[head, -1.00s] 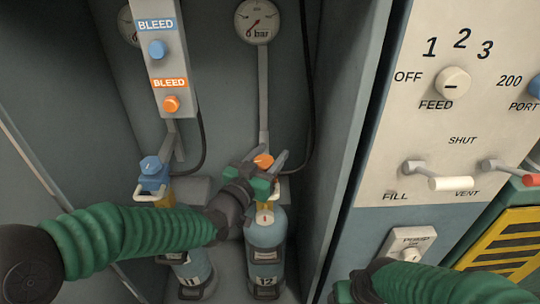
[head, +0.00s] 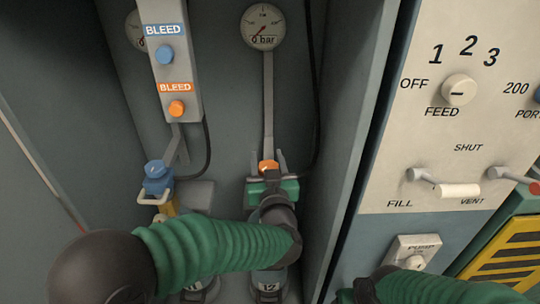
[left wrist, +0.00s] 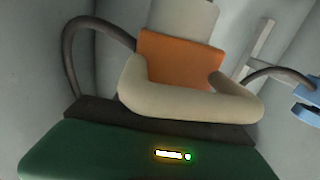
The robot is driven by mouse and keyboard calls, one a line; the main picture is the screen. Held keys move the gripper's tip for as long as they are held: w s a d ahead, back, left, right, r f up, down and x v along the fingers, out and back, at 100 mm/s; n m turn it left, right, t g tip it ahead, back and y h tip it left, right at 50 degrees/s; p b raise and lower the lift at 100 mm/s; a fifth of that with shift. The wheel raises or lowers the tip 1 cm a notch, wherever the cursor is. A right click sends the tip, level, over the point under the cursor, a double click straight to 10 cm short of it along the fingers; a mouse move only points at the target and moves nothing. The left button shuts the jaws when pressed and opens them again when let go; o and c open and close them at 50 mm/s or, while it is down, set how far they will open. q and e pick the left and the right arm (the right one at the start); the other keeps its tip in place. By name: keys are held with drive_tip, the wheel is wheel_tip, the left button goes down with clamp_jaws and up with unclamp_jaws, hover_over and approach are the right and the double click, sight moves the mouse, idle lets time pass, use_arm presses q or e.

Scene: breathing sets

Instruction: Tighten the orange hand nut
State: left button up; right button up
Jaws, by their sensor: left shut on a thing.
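The orange hand nut (head: 268,167) sits at the foot of the gauge pipe, above bottle 12 (head: 268,283). My left gripper (head: 268,160) is shut around the orange fitting, one grey finger on each side of it. The finger contact is hidden. In the left wrist view, the orange fitting (left wrist: 180,62) stands close ahead, with a cream bar handle (left wrist: 190,101) across its front. The green gripper body (left wrist: 110,150) fills the bottom there. My right gripper (head: 347,292) shows only in part at the bottom edge; its fingers cannot be made out.
A similar blue fitting (head: 158,177) is to the left. A bleed panel (head: 170,65) hangs above it. The gauge (head: 263,27) reads near zero. The cabinet wall (head: 355,130) bounds the right side. Beyond it is a control panel with a feed knob (head: 458,90).

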use_arm(q)
drive_tip(key=n+y+p, duration=0.2)
drive_tip(key=y, duration=0.1)
drive_tip(key=shift+a+r+g+y+p, duration=0.2)
drive_tip(key=shift+r+g+y+p, duration=0.1)
drive_tip(key=shift+r+g, duration=0.1)
drive_tip(key=shift+s+a+f+n+g+y+p, duration=0.15)
drive_tip(key=shift+n+g+y+p, duration=0.2)
drive_tip(key=shift+n+y+p, duration=0.35)
drive_tip(key=shift+a+f+n+g+y+p, duration=0.15)
drive_tip(key=shift+n+g+y+p, duration=0.35)
drive_tip(key=shift+y, duration=0.4)
drive_tip(key=o, duration=1.4)
drive_tip(key=shift+c, duration=0.2)
drive_tip(key=shift+a+f, duration=0.1)
